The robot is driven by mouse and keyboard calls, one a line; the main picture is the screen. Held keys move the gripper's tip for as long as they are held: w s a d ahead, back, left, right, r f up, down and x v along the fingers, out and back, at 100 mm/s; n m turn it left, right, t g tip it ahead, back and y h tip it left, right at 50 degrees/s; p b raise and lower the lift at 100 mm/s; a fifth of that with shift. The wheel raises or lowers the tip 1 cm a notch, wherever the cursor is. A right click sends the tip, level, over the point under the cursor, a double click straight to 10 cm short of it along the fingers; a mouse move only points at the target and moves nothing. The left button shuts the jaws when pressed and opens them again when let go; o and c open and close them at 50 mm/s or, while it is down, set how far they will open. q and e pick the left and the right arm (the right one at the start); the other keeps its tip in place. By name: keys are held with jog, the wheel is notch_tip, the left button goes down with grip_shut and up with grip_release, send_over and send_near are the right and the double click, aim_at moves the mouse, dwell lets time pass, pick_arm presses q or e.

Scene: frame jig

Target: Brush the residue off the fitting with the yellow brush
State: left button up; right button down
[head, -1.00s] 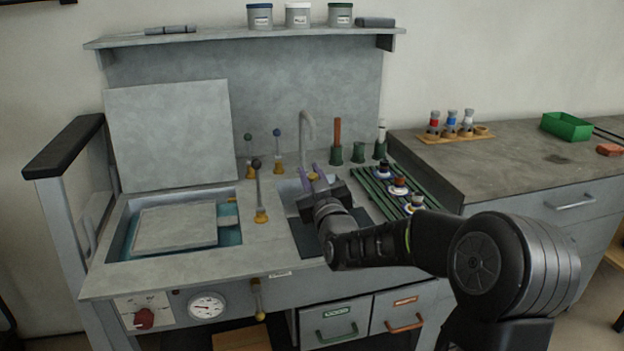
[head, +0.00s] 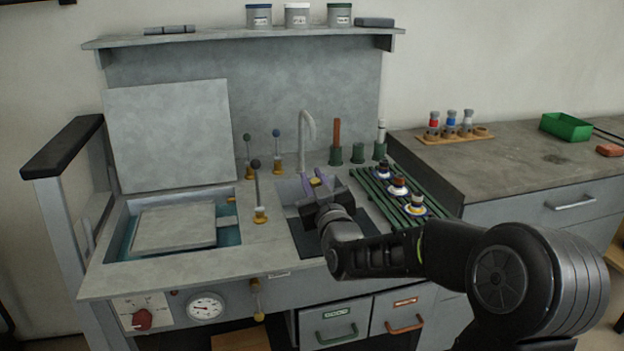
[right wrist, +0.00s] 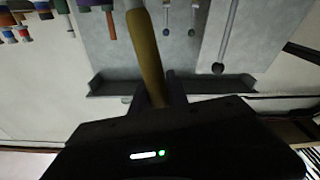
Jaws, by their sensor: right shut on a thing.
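My right gripper (head: 317,181) is over the sink basin, shut on the yellow brush (head: 315,181). Only a small yellow spot of the brush shows between the fingers in the head view. In the right wrist view its yellow handle (right wrist: 148,55) runs up from the jaws, and the brush end is not clear. Several fittings with coloured rings stand on the green slatted rack (head: 380,201) right of the sink, including one with a pale ring (head: 415,206). I cannot tell which fitting carries residue. My left gripper is out of view.
Green holders stand behind the sink; one has a brown handle (head: 337,134), one a white handle (head: 381,134), and the middle holder (head: 358,153) is empty. The faucet (head: 308,135) rises close behind my gripper. A lever (head: 258,185) stands left of the sink.

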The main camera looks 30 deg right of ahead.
jog(key=shift+b+v, duration=0.4)
jog(key=shift+v, duration=0.8)
jog(key=shift+r, duration=0.15)
jog(key=shift+r+p, duration=1.8)
jog(key=shift+r, duration=1.7)
jog(key=shift+a, duration=0.1)
